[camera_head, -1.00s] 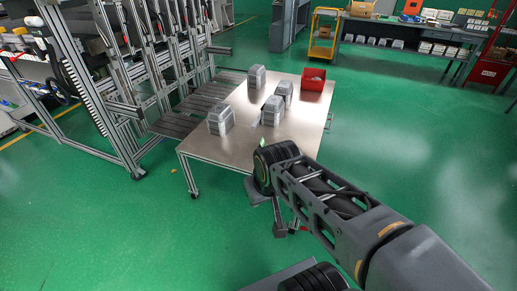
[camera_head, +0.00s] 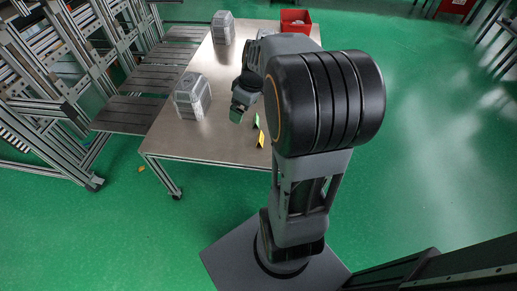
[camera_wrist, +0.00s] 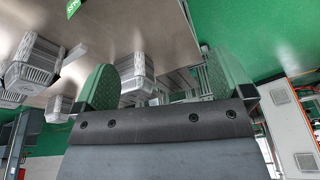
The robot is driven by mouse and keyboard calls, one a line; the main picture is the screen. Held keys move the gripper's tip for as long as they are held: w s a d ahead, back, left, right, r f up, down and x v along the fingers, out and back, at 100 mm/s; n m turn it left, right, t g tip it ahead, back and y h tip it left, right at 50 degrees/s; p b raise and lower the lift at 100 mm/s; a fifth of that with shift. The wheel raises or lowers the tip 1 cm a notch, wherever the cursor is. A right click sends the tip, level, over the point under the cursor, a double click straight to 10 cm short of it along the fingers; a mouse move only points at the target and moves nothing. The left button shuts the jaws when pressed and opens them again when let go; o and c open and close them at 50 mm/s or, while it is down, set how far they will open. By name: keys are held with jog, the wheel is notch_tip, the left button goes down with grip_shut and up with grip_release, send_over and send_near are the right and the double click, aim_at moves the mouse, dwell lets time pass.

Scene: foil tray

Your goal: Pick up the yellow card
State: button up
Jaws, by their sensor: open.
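The yellow card (camera_head: 261,139) stands near the front right edge of the metal table (camera_head: 210,140), beside my arm in the head view. I do not see it in the wrist view. A green card (camera_head: 256,120) stands just behind it; a green card with white lettering also shows at the top of the wrist view (camera_wrist: 72,8). My gripper (camera_head: 237,114) is over the table, to the left of both cards and apart from the yellow one. In the wrist view its two green fingers (camera_wrist: 165,82) are spread with nothing held between them.
A foil tray stack (camera_head: 193,96) stands on the table left of my gripper, and another (camera_head: 222,29) stands farther back. A red bin (camera_head: 295,20) is at the far end. My arm hides the table's right part. Slatted grey shelves (camera_head: 135,115) adjoin the left side.

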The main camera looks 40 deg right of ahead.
aim_at(261, 135)
jog(key=w+d+f+n+y+b, duration=0.1)
jog(key=d+f+n+b, duration=0.15)
jog(key=d+f, duration=0.5)
jog(key=w+d+f+n+b, duration=0.1)
jog(key=w+d+f+b, duration=0.1)
jog(key=d+f+b, duration=0.35)
jog(key=shift+t+y, duration=0.3)
jog(key=f, duration=0.3)
jog(key=w+f, duration=0.1)
jog(key=f, duration=0.6)
jog(key=shift+w+a+f+b, duration=0.15)
jog(key=shift+w+a+b, duration=0.1)
jog(key=shift+a+b, duration=0.05)
jog(key=shift+w+b+x, duration=0.2)
jog(key=shift+b+x, duration=0.6)
jog(key=shift+x, duration=2.25)
jog(key=shift+d, duration=0.1)
jog(key=shift+c, duration=0.4)
jog(key=c, duration=0.8)
jog(key=shift+c, duration=0.2)
